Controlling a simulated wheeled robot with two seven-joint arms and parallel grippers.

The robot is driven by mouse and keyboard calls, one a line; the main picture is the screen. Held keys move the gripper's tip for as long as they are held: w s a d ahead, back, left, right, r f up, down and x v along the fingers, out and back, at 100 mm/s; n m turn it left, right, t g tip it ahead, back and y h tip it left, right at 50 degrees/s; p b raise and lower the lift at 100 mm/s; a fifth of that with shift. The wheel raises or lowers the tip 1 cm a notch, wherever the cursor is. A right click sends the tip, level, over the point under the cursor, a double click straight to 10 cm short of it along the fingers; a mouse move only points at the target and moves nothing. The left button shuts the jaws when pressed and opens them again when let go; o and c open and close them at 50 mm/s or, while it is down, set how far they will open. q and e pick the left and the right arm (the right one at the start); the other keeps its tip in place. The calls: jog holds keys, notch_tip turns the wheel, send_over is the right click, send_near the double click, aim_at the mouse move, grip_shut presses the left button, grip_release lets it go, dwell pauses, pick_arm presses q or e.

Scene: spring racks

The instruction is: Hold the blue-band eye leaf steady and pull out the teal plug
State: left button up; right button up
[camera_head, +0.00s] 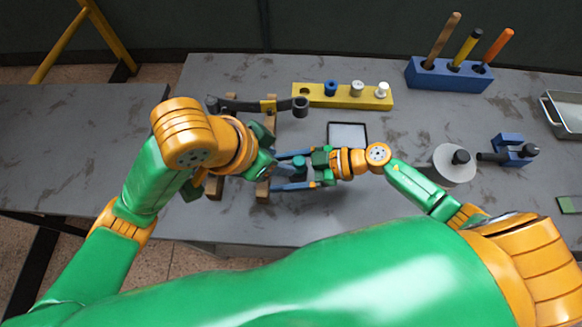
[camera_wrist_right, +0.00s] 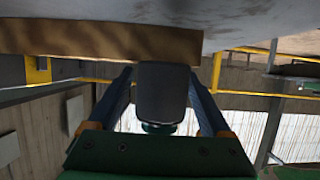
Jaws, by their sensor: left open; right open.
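The teal plug (camera_head: 299,164) shows between the blue fingers of my right gripper (camera_head: 287,171), which comes in from the right and is open around it. In the right wrist view a dark rounded end, apparently the leaf's eye (camera_wrist_right: 163,92), stands between the two open fingers, with the teal plug (camera_wrist_right: 158,128) partly visible at its near end. I see a gap on each side of the eye. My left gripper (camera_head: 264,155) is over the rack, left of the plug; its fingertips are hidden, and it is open. The blue band and most of that leaf are hidden by my left arm.
A wooden rack (camera_head: 263,190) carries a second dark leaf with a yellow band (camera_head: 268,106). Behind stand a yellow block (camera_head: 345,101) with several plugs and a blue tool holder (camera_head: 448,77). A grey disc (camera_head: 447,171) and blue clamp (camera_head: 514,147) are on the right.

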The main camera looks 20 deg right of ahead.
grip_shut()
dwell(0.4)
dwell(0.9)
pick_arm(q)
jog(key=o, duration=0.3)
jog(key=shift+d, duration=0.1)
jog(key=m+g+y, duration=0.3)
jog(key=m, duration=0.6)
send_near(299, 160)
jog(key=f, duration=0.2)
jog(key=d+f, duration=0.1)
jog(key=f, duration=0.5)
jog(key=shift+s+d+f, duration=0.15)
jog(key=shift+d+f, duration=0.1)
jog(key=shift+d, duration=0.1)
